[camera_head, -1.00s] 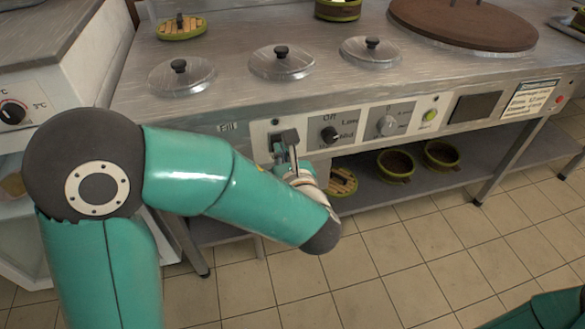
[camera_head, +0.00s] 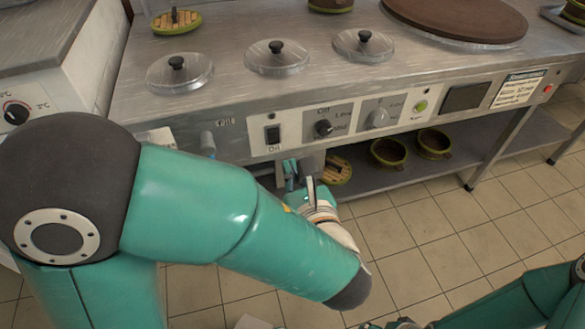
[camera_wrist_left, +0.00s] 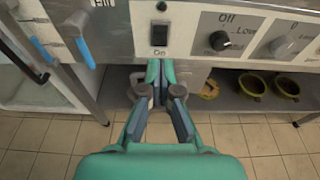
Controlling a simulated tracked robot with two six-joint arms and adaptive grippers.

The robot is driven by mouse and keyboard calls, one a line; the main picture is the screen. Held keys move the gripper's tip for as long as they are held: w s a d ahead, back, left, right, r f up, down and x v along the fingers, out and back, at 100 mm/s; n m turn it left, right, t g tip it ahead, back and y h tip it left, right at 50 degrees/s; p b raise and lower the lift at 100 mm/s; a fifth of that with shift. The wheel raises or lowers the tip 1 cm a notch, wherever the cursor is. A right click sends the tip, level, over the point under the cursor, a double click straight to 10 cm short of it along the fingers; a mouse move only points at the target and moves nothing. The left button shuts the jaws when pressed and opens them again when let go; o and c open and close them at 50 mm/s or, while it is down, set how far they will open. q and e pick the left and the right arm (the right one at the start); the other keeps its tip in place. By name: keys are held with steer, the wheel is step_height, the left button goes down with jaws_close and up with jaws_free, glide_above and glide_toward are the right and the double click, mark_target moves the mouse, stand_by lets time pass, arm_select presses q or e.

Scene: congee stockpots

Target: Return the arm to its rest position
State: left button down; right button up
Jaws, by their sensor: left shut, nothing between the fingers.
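My left arm comes in from the left in the head view. Its gripper (camera_head: 291,176) is below the control panel, in front of the counter, with its fingers partly hidden by my wrist. In the left wrist view the same gripper (camera_wrist_left: 160,82) points at the counter front with its fingers shut and nothing between them. A black rocker switch (camera_head: 273,134) marked "On" sits on the panel just above the gripper; it also shows in the left wrist view (camera_wrist_left: 159,36). Part of my right arm shows at the lower right of the head view; its gripper cannot be made out.
The steel counter (camera_head: 235,97) carries several lidded wells and a brown round board (camera_head: 455,18). Knobs (camera_head: 323,128) stick out of the panel. Green bowls (camera_head: 387,153) and a slatted round lid (camera_head: 338,169) are on the lower shelf. The tiled floor (camera_head: 420,215) in front is clear.

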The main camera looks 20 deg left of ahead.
arm_select(q)
steer(key=s+a+f+n+g+h, duration=0.1)
steer(key=s+a+f+n+g, duration=0.1)
steer(key=f+g, duration=0.35)
steer(key=s+a+f+n+g, duration=0.1)
steer(key=s+a+f+g, duration=0.15)
steer(key=f, duration=0.65)
steer(key=s+d+f+n+g+h, duration=0.2)
steer(key=s+f+n+g+h, duration=0.15)
steer(key=s+f, duration=0.3)
steer(key=s+d+f+n+g+h, duration=0.3)
steer(key=s+f+n+g, duration=0.15)
steer(key=f, duration=0.25)
steer(key=s+d+f+n+h, duration=0.2)
steer(key=d+f+n+h, duration=0.2)
steer(key=n, duration=0.4)
steer(key=w+a+f+n+t+h, duration=0.15)
steer(key=w+f+n+t, duration=0.35)
steer(key=n, duration=0.5)
step_height(320, 180, up, 32)
steer(key=n+p, duration=0.1)
steer(key=p, duration=3.2)
steer(key=shift+w+a+g+p, duration=0.2)
steer(key=shift+g+p, duration=0.1)
